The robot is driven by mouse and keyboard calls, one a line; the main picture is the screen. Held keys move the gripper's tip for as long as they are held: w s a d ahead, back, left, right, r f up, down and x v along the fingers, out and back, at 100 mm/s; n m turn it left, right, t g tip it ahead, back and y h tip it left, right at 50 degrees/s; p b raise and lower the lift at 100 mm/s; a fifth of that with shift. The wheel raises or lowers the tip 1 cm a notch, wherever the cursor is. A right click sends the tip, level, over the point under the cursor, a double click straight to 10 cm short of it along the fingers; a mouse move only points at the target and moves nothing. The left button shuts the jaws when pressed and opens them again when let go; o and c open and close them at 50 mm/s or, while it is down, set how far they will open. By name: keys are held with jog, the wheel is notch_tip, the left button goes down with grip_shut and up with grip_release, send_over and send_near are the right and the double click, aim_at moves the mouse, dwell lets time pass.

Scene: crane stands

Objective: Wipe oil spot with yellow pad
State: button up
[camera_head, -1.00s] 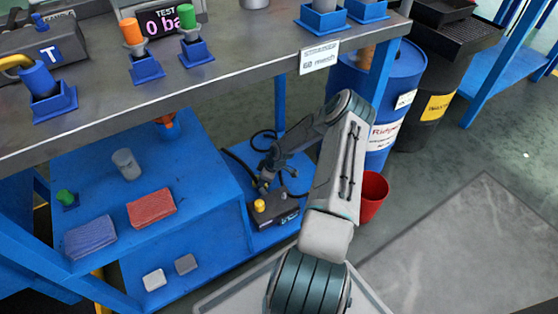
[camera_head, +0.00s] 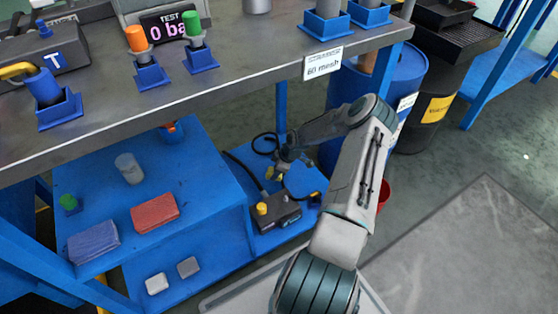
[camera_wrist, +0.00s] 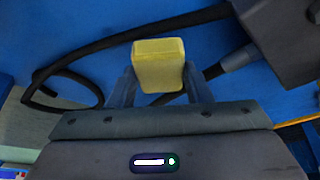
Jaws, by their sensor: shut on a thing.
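The yellow pad (camera_wrist: 158,65) is a small block with rounded edges, held between the fingers of my gripper (camera_wrist: 160,88) in the wrist view. In the head view my gripper (camera_head: 274,172) is over the low blue shelf (camera_head: 262,240) under the workbench, with a small yellow bit of the pad (camera_head: 269,174) showing. The gripper is behind the dark box with a yellow knob. I cannot tell whether the pad touches the shelf. I cannot make out an oil spot in either view.
The dark box (camera_head: 279,212) stands on the low shelf; it also shows in the wrist view (camera_wrist: 285,40). A black hose (camera_wrist: 110,42) loops across the blue surface. A red pad (camera_head: 155,212) and blue cloth (camera_head: 93,242) lie left. A blue barrel (camera_head: 397,75) stands right.

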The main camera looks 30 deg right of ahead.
jog(key=shift+r+p, duration=1.15)
jog(key=shift+r, duration=1.15)
